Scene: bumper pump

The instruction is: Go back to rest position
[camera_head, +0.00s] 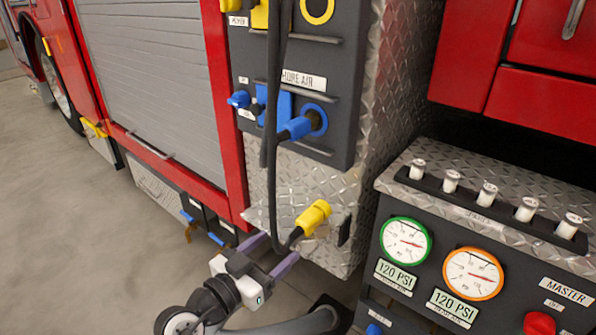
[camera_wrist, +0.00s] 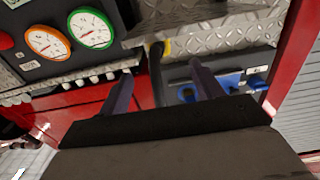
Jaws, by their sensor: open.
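My gripper (camera_head: 270,252) is open in the lower middle of the head view, in front of the diamond-plate corner of the red truck. Its two purple fingers are apart, and the wrist view (camera_wrist: 160,85) shows them too. A black cable with a yellow plug (camera_head: 313,217) hangs down the truck's side. The cable's lower bend passes close to the fingertips in the head view. In the wrist view the cable (camera_wrist: 156,75) appears between the fingers. I cannot tell whether they touch. The plug lies against the diamond plate, to the right of my gripper.
A dark panel (camera_head: 345,75) with blue connectors (camera_head: 303,124) and a yellow ring (camera_head: 317,10) is above. A gauge console (camera_head: 480,222) with white knobs and a red button (camera_head: 539,323) stands close at right. Grey floor (camera_head: 90,240) is open at left.

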